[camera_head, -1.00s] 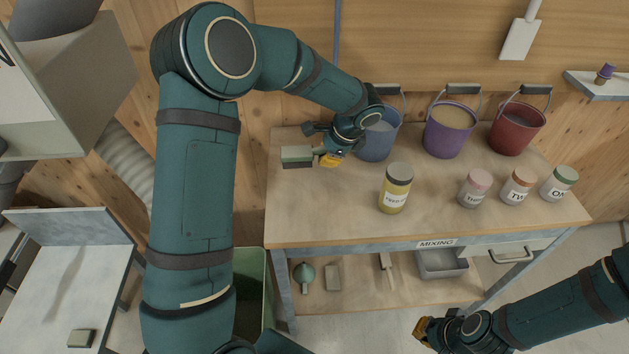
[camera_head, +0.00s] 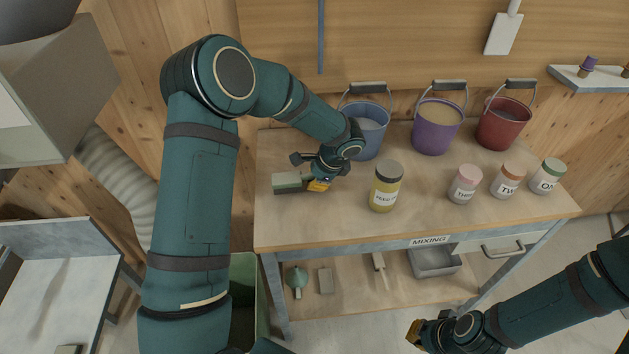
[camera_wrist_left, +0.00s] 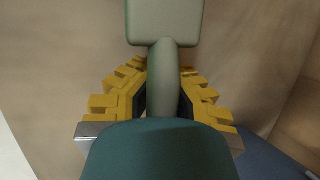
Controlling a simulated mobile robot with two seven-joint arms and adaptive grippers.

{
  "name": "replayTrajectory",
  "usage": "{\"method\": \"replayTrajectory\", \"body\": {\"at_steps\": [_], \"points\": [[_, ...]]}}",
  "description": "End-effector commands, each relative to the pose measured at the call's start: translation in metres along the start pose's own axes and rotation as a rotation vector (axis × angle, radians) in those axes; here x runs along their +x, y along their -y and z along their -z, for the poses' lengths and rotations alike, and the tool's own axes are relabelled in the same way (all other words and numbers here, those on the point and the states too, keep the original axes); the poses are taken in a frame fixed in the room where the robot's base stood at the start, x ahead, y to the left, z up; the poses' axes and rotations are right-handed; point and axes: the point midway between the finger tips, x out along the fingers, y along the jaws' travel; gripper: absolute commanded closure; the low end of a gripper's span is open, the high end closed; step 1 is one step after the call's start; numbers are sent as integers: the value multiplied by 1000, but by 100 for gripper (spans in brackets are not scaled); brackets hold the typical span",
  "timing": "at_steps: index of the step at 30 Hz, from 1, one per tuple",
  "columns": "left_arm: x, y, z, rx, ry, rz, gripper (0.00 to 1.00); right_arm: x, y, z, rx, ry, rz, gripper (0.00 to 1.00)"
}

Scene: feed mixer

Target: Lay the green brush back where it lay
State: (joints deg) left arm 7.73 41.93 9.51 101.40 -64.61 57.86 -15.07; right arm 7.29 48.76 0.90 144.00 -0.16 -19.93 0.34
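The green brush (camera_head: 290,182) is at the left end of the mixing table (camera_head: 330,231), with its block end pointing left. My left gripper (camera_head: 318,185) is around its handle at the right end. In the left wrist view, the yellow fingers (camera_wrist_left: 163,95) sit on both sides of the brush handle (camera_wrist_left: 163,70), and the pale green block (camera_wrist_left: 165,20) lies beyond them. The brush is at or just above the tabletop; I cannot tell whether it touches. My right gripper (camera_head: 416,332) is at the lower right, away from the table, its fingertips too small to judge.
A blue bucket (camera_head: 368,130), purple bucket (camera_head: 437,127) and red bucket (camera_head: 503,123) stand along the back. Several smaller jars stand at the right. The front left tabletop is clear.

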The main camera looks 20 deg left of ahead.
Motion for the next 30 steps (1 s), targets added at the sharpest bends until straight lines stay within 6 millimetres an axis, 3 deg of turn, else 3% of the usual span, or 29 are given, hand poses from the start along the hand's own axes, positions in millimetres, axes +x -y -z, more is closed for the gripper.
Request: {"method": "replayTrajectory", "body": {"at_steps": [12,13,15,16,25,30], "points": [[8,-2,4,0,0,0,100,8,-3,1,0,-5,0,100],[8,-2,3,0,0,0,95,8,-3,1,0,-5,0,100],[8,-2,3,0,0,0,71,8,-3,1,0,-5,0,100],[8,-2,3,0,0,0,66,8,-3,1,0,-5,0,100],[8,-2,3,0,0,0,66,7,-3,1,0,-5,0,100],[-2,1,-1,0,0,-1,66,-2,1,1,0,-1,0,100]]}}
